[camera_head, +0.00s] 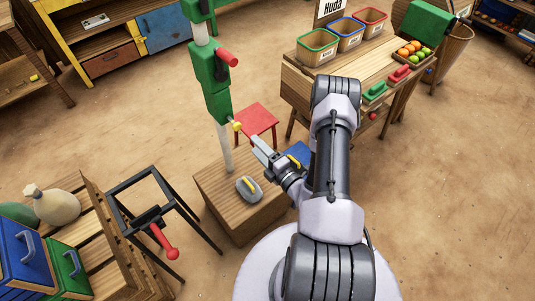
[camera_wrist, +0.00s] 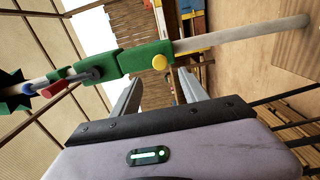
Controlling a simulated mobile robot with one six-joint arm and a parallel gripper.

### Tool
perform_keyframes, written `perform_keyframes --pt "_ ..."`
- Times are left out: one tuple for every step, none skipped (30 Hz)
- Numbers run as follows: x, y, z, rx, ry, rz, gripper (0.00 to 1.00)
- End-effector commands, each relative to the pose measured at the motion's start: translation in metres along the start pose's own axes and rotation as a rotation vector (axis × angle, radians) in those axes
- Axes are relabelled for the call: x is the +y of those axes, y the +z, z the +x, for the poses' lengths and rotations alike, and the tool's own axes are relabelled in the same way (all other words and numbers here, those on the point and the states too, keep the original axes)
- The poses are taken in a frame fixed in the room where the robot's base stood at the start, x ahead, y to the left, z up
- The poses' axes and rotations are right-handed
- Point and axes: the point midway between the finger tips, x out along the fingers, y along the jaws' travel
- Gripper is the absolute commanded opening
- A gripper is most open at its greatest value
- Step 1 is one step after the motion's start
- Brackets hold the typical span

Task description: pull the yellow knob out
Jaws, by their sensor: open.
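The yellow knob (camera_head: 237,126) sticks out from the lower end of the green housing (camera_head: 217,95) on a pale upright post. It also shows in the wrist view as a round yellow knob (camera_wrist: 160,62) on the green housing. My gripper (camera_head: 259,150) is in front of the knob, a little lower and to its right in the head view. In the wrist view my gripper (camera_wrist: 160,77) has its two grey fingers spread apart with nothing between them. The knob appears just beyond the fingertips, roughly between them, and I see no contact.
A red handle (camera_head: 228,58) sticks out of the green housing above the knob. The post stands on a wooden box (camera_head: 232,218) carrying a grey weight (camera_head: 248,189). A red stool (camera_head: 257,117) stands behind. A black stand (camera_head: 150,218) is at left, a counter (camera_head: 300,88) at right.

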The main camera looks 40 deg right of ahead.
Motion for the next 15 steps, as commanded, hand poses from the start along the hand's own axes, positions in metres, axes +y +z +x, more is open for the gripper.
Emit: perform_keyframes --pt "0.002 0.002 -0.015 -0.008 -0.003 0.005 0.52" --pt "0.002 0.002 -0.023 -0.007 -0.003 0.004 0.52" --pt "0.002 0.001 -0.032 -0.006 -0.002 0.004 0.52" --pt "0.002 0.002 -0.038 -0.006 -0.001 0.003 0.52" --pt "0.001 0.002 -0.043 -0.005 -0.002 0.002 0.52" --pt "0.001 0.002 -0.049 -0.005 -0.002 0.002 0.52" --pt "0.001 0.001 -0.053 -0.003 -0.002 0.002 0.52" --pt "0.0 0.001 -0.056 -0.003 -0.002 0.002 0.52" --pt "0.0 0.0 -0.058 -0.001 -0.001 0.001 0.52" --pt "0.0 0.0 -0.059 0.0 0.0 0.001 0.52" --pt "0.0 0.0 -0.06 0.001 0.0 0.0 0.52" --pt "0.0 0.0 -0.06 0.001 0.0 0.0 0.52" --pt "0.0 0.0 -0.06 0.001 0.0 0.0 0.52" --pt "0.0 0.0 -0.06 0.001 0.0 0.0 0.52" --pt "0.0 0.0 -0.06 0.001 0.0 0.0 0.52"
